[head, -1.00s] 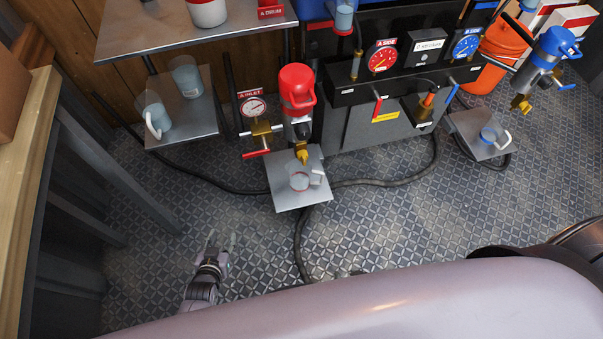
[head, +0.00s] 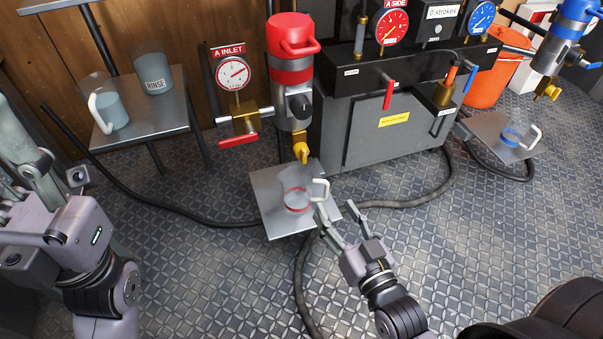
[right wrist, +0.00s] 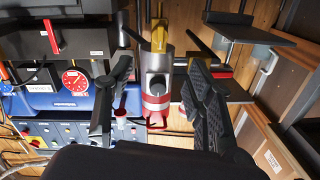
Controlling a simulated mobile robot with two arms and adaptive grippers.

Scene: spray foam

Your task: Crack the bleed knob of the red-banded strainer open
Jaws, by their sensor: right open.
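The red-banded strainer (head: 292,75) hangs upright in the head view, with a red cap and handle on top and a grey body. A dark knob (head: 300,104) is on its front, and a yellow fitting (head: 301,150) points down from its bottom. In the right wrist view the strainer (right wrist: 157,100) appears upside down, between the fingers in the picture. My right gripper (head: 338,207) is open and empty, below and right of the strainer, overlapping the tray's right edge in the picture.
A clear cup (head: 297,190) with a red ring stands on a metal tray (head: 272,217) under the yellow fitting. The A INLET gauge (head: 233,73) and a red-handled valve (head: 240,125) are left of the strainer. A grey pump cabinet (head: 365,140) is right. Hoses cross the floor.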

